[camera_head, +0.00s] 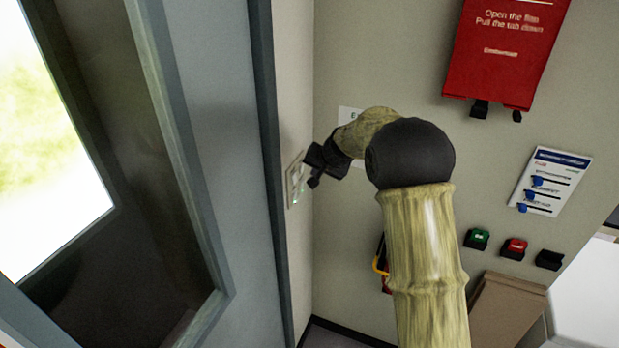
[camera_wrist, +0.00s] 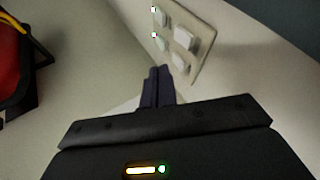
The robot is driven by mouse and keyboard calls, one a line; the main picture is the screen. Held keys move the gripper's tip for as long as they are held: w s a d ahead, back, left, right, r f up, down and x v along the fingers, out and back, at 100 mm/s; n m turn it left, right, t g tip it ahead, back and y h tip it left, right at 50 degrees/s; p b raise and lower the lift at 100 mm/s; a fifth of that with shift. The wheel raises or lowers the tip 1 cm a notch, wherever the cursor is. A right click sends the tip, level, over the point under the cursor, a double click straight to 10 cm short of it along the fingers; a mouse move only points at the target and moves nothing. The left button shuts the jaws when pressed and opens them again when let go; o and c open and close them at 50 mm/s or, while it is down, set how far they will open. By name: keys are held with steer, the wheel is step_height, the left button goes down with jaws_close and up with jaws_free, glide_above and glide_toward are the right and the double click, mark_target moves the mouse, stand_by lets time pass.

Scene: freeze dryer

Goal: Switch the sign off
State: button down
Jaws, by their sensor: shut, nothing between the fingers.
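A pale switch panel (camera_head: 296,178) is fixed on the narrow wall beside the door frame. In the wrist view the panel (camera_wrist: 188,48) shows several raised white buttons and two small lit lights at its left edge. My gripper (camera_head: 314,182) is in front of the panel, with its fingers shut and empty. In the wrist view the fingertips (camera_wrist: 158,72) are close to the panel's lower end; I cannot tell whether they touch it. The sign is not clearly identifiable; a white label (camera_head: 348,116) on the back wall is partly hidden by my arm.
A door with a window (camera_head: 60,150) stands at the left. A red box (camera_head: 508,45), a notice (camera_head: 549,181), a green button (camera_head: 477,238) and a red button (camera_head: 514,248) are on the back wall. A red object (camera_wrist: 14,55) with a yellow part is at left in the wrist view.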

steer(key=s+r+b, duration=0.2)
steer(key=s+r, duration=0.2)
steer(key=r, duration=0.3)
steer(key=shift+s+r+b, duration=0.15)
steer(key=shift+r+b, duration=0.2)
steer(key=shift+d, duration=0.2)
steer(key=s+d+b, duration=0.3)
steer(key=d+b, duration=0.1)
steer(key=d, duration=0.4)
steer(key=shift+d+b, duration=0.2)
steer(key=shift+b, duration=0.2)
steer(key=shift+s, duration=0.1)
steer(key=s+d+f+n+g+h, duration=0.1)
steer(key=s+d+f, duration=0.1)
steer(key=s+f, duration=0.4)
steer(key=s+d+f+n+g+h, duration=0.1)
steer(key=s+f, duration=0.5)
steer(key=s, duration=0.7)
steer(key=s+d+f+g+h, duration=0.1)
steer(key=s+d+f, duration=0.3)
steer(key=s, duration=0.5)
step_height(320, 180, down, 3)
steer(key=shift+s+r+n+g+h, duration=0.15)
steer(key=shift+s+n+g+h, duration=0.1)
steer(key=shift+n+g+h, duration=0.25)
